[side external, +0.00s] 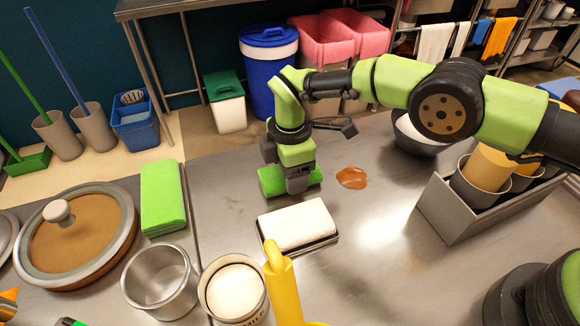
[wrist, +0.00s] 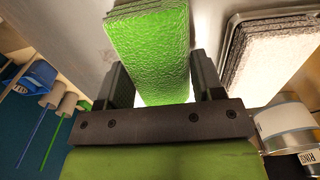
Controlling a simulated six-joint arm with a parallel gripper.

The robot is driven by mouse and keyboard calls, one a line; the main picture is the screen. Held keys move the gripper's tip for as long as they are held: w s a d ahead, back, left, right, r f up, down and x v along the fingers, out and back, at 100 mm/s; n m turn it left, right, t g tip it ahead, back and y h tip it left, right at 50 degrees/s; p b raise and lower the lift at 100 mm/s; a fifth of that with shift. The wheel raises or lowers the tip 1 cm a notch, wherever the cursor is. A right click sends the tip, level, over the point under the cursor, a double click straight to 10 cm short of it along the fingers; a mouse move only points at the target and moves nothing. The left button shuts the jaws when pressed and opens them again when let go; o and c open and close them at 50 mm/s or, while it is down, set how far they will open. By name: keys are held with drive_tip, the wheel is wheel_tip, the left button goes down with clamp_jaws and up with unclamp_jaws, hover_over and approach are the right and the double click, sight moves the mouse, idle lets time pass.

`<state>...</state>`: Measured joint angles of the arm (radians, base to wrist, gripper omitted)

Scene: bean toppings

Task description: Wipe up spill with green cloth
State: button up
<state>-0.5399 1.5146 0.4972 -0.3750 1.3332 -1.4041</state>
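A green cloth, a thick folded block, lies on the steel counter under my gripper in the side view (side external: 271,181). It also shows in the wrist view (wrist: 152,45), running up from between the fingers. My gripper (side external: 297,186) points down over the cloth. In the wrist view my gripper (wrist: 163,88) has its fingers wide apart, one on each side of the cloth, with a bright gap beside the left finger. The cloth's near end is hidden behind the gripper body. The orange-brown spill (side external: 352,178) is a small puddle right of the cloth in the side view.
A tray with a white towel (side external: 297,224) sits just in front of the cloth. A second green stack (side external: 163,197) lies left. A metal pot (side external: 160,281), milk can (side external: 233,290) and yellow bottle (side external: 284,291) stand in front. A grey cup holder (side external: 470,213) is right. Counter around the spill is clear.

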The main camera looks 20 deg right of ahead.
drive_tip(key=shift+r, duration=2.5)
approach(359, 187)
drive_tip(key=w, duration=0.5)
drive_tip(key=shift+f, duration=2.7)
drive_tip(key=shift+f, duration=0.5)
drive_tip(key=shift+s, duration=0.1)
drive_tip(key=shift+s, duration=2.45)
